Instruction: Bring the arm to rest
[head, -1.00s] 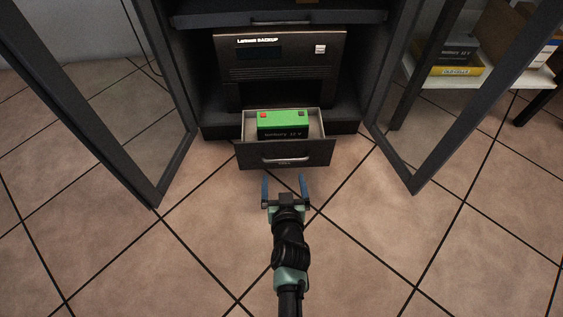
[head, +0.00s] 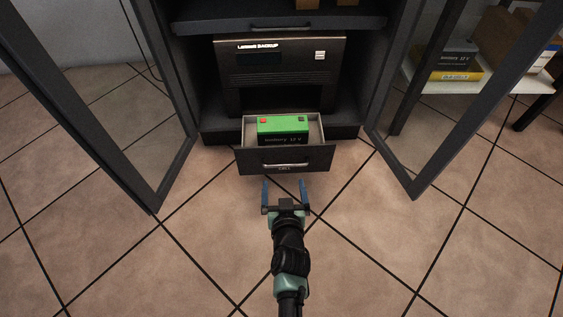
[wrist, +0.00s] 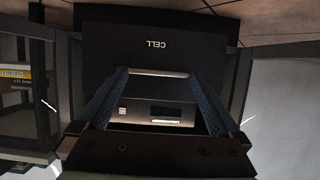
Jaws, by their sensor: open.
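My gripper (head: 286,194) is open and empty in the head view, with its two blue fingers apart. It is in front of the open drawer (head: 284,161), with a gap between its fingertips and the drawer front. The drawer has a bar handle and a label reading CELL. A green-topped battery (head: 284,127) sits upright in the drawer, with red and dark terminals. In the wrist view my gripper (wrist: 164,80) has its fingers spread, with the drawer front (wrist: 154,42) beyond them. The battery is not visible there.
The dark backup unit (head: 280,72) stands in a cabinet with open glass doors at left (head: 125,110) and right (head: 425,110). The tiled floor around my arm is clear.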

